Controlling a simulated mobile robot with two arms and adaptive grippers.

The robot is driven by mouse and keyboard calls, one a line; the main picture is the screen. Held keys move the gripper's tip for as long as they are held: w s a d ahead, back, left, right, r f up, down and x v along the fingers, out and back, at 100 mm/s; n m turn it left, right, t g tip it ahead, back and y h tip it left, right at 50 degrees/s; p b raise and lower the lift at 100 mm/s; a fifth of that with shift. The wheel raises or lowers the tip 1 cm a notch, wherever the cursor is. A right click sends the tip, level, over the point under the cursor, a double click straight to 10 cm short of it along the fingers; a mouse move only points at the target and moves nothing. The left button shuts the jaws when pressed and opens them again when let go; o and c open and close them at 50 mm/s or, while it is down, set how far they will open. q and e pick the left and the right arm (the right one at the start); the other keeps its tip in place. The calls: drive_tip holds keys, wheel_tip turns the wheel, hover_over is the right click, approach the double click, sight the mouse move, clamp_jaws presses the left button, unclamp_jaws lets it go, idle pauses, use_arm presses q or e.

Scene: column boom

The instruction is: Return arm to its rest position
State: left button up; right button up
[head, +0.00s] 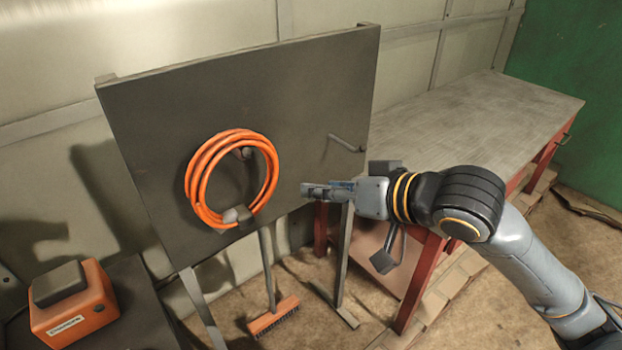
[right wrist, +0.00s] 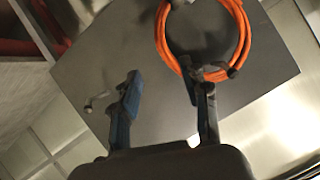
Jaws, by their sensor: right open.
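My right arm (head: 470,205) reaches in from the lower right of the head view. My right gripper (head: 312,190) is in front of the dark board, to the right of a coiled orange hose (head: 205,170), and appears apart from it. In the right wrist view its two fingers (right wrist: 165,92) stand wide apart with nothing between them. The hose (right wrist: 240,60) also shows there, partly behind one finger. It hangs on the board around two stubby grey pegs (head: 231,215). My left gripper is not in view.
The dark board (head: 300,100) stands on legs, with an empty bar-like peg (head: 345,143) on its right. A red-legged workbench (head: 470,115) is behind my right arm. A broom (head: 272,315) stands below the board. An orange box (head: 75,305) sits at lower left.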

drive_tip(key=w+d+f+m+h, duration=0.1)
drive_tip(key=w+d+f, duration=0.25)
drive_tip(key=f, duration=0.35)
drive_tip(key=w+d+f+m+h, duration=0.1)
drive_tip(key=w+d+f+m, duration=0.1)
drive_tip(key=w+f, duration=0.35)
drive_tip(key=w+d+f+m+h, duration=0.1)
drive_tip(key=w+d+f, duration=0.15)
drive_tip(key=f, duration=0.45)
drive_tip(key=s+d+f+g+h, duration=0.1)
drive_tip(key=s+d+f, duration=0.1)
drive_tip(key=f, duration=0.7)
drive_tip(key=s+d+f+h+b, duration=0.1)
drive_tip(key=s+d+f, duration=0.15)
drive_tip(key=f, duration=0.75)
drive_tip(key=s+d+f+g+h, duration=0.1)
drive_tip(key=s+d+f, duration=0.15)
drive_tip(key=f, duration=0.65)
drive_tip(key=s+d+f+g+h, duration=0.2)
drive_tip(key=s+d+f+g, duration=0.1)
drive_tip(key=s+f, duration=1.7)
drive_tip(key=s+f+n+g, duration=0.1)
drive_tip(key=s+f, duration=0.3)
drive_tip(key=s, duration=0.9)
drive_tip(key=s+a+f+n+g, duration=0.1)
drive_tip(key=s+f, duration=0.3)
drive_tip(key=s, duration=0.9)
drive_tip(key=shift+a+f+n+g+b, duration=0.2)
drive_tip(key=shift+f+n+g+b, duration=0.2)
drive_tip(key=shift+g, duration=0.4)
